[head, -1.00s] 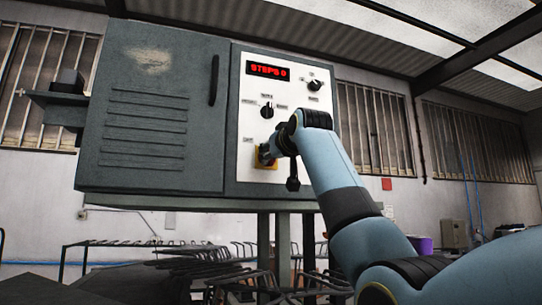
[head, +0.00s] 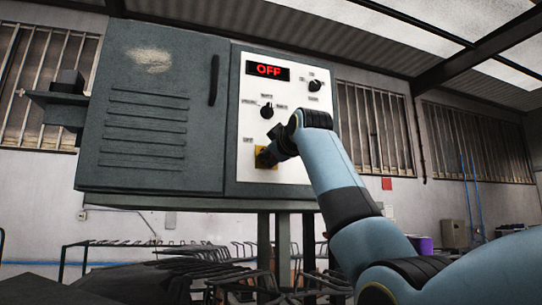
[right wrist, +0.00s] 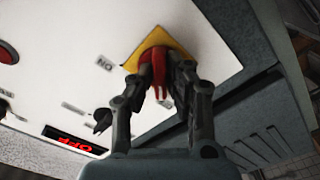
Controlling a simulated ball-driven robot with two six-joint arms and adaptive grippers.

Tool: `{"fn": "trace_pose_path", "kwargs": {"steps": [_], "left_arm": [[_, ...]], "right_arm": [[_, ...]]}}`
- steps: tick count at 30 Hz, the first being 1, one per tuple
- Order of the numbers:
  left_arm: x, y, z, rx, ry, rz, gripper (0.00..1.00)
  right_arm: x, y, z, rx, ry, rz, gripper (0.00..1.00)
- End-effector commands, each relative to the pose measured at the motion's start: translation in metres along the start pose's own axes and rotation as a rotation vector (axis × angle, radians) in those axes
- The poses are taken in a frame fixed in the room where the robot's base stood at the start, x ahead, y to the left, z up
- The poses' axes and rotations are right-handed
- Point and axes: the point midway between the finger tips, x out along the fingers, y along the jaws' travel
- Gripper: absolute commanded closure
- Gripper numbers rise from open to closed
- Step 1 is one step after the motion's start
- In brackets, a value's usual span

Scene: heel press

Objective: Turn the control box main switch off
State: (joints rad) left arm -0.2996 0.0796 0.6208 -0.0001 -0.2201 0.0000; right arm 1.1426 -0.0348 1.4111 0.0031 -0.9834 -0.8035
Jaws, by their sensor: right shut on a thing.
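The control box (head: 155,110) is a grey cabinet with a white panel (head: 302,125) on its right side. Its display (head: 268,70) reads OFF in red. The main switch is a red knob on a yellow plate (head: 263,151) low on the panel. My right gripper (head: 266,158) is at this knob and hides most of it in the head view. In the right wrist view the red main switch (right wrist: 157,62) sits between the two fingers of my right gripper (right wrist: 162,88), which are shut on it. My left gripper is not in view.
Two black selector knobs sit higher on the panel, one in the middle (head: 266,112) and one at upper right (head: 315,86). A dark door handle (head: 214,80) stands out left of the panel. Dark metal racks (head: 200,270) stand below the box.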

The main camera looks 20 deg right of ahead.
Motion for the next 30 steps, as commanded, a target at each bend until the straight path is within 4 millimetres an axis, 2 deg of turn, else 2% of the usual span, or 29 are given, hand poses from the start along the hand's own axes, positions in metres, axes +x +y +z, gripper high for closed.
{"fn": "trace_pose_path", "kwargs": {"steps": [14,15,20,30], "left_arm": [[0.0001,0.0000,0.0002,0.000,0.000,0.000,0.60],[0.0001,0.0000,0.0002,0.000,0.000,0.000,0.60],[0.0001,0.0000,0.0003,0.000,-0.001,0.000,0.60],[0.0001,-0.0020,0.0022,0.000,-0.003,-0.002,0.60]], "right_arm": [[0.0005,-0.0013,0.0016,-0.015,-0.004,-0.003,1.00],[0.0005,-0.0013,0.0016,-0.015,-0.004,-0.003,0.84],[0.0003,-0.0008,0.0011,-0.014,-0.003,-0.002,0.64],[-0.0043,-0.0001,0.0002,-0.013,0.000,0.000,0.64]]}}
